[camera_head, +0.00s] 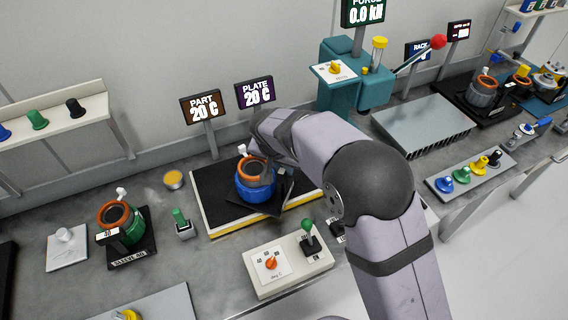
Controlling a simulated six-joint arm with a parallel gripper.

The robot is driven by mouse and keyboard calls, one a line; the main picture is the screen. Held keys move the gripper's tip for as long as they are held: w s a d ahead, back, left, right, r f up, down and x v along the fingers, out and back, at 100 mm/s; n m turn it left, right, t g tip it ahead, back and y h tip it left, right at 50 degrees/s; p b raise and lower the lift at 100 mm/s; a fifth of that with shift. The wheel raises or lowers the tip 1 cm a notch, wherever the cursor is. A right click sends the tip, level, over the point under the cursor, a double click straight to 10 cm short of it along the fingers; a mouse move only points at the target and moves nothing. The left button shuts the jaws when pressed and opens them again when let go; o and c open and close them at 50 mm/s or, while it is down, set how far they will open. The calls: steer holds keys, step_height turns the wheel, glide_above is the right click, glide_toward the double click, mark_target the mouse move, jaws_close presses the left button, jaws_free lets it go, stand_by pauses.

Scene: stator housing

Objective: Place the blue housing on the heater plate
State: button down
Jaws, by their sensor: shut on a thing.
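The blue housing (255,189), a round body with an orange-brown ring on top, is over the black heater plate (217,201) with yellow edging. My gripper (268,176) is shut on the housing at its right side. My arm comes in from the lower right and hides part of the plate and most of the gripper. A dark flat base shows under the housing. I cannot tell whether the housing touches the plate.
A green housing (118,226) stands on a black sleeve base at left. A control box (287,266) with an orange knob and a green-topped lever stands in front. PART and PLATE displays (204,108) stand behind, both reading 20 C. A teal press (345,92) is at the back right.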

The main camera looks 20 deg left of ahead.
steer(key=shift+w+a, duration=0.1)
steer(key=shift+a, duration=0.05)
steer(key=c, duration=1.7)
jaws_free()
steer(key=shift+f, duration=0.1)
steer(key=b+v, duration=0.3)
steer(key=v, duration=0.9)
steer(key=shift+s, duration=0.2)
steer(key=shift+d, duration=0.2)
